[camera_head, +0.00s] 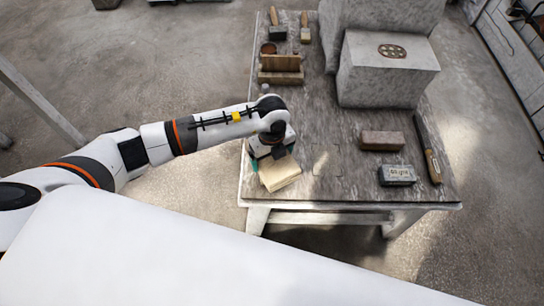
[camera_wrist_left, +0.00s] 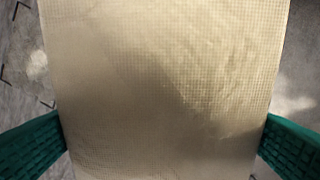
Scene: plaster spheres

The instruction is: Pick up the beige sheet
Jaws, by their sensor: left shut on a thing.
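The beige sheet (camera_head: 281,174) is at the near left corner of the worktable, under my left gripper (camera_head: 268,158). In the left wrist view the sheet (camera_wrist_left: 165,80) fills most of the picture and shows a fine woven grid. The green fingers of my left gripper (camera_wrist_left: 160,145) stand at its left and right edges, shut on it. I cannot tell whether the sheet is clear of the tabletop. My right gripper is in neither view.
The grey table (camera_head: 330,180) also bears a large stone block (camera_head: 385,75), a wooden block (camera_head: 382,140), a small dark labelled box (camera_head: 397,175) and a long-handled tool (camera_head: 428,150) at right. Brushes (camera_head: 304,28) and a wooden holder (camera_head: 281,70) lie farther back. The table's middle is clear.

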